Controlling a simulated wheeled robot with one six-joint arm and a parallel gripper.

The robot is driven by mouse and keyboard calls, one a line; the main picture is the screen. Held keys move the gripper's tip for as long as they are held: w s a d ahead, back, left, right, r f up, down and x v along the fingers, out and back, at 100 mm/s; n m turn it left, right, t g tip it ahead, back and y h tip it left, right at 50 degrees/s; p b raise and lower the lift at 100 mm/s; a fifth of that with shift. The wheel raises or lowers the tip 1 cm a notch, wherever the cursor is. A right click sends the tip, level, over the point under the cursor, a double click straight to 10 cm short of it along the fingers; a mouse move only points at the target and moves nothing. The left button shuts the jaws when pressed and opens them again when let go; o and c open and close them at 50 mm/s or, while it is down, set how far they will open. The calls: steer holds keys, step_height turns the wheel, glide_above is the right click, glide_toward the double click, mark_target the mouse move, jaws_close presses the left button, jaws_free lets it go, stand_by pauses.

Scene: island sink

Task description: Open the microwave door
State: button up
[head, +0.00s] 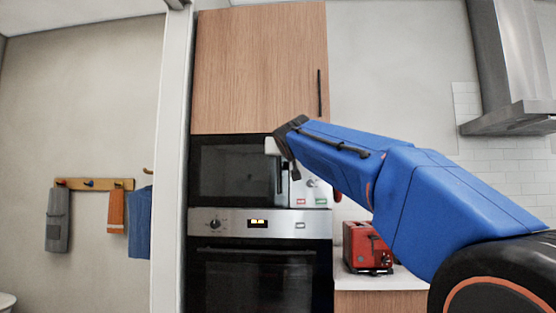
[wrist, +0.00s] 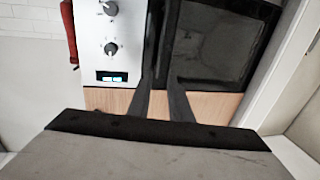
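The microwave (head: 232,170) is built into a tall wooden cabinet above an oven. Its dark glass door looks shut in the head view and also shows at the upper right of the wrist view (wrist: 218,45). Its pale control panel (head: 318,190) with knobs is at the right of the door; in the wrist view the panel (wrist: 112,70) is at the left. My gripper (wrist: 162,80) is open, its two dark fingers apart near the door's handle edge beside the panel. Whether the handle lies between the fingers or touches them is unclear.
An oven (head: 255,270) sits directly below the microwave, and a wooden cabinet door (head: 262,70) is above. A red toaster (head: 366,248) stands on the counter to the right. A white wall edge (head: 172,170) borders the cabinet on the left.

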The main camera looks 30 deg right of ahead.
mark_target(279, 158)
steer(key=x, duration=1.6)
steer(key=shift+w, duration=0.1)
jaws_close()
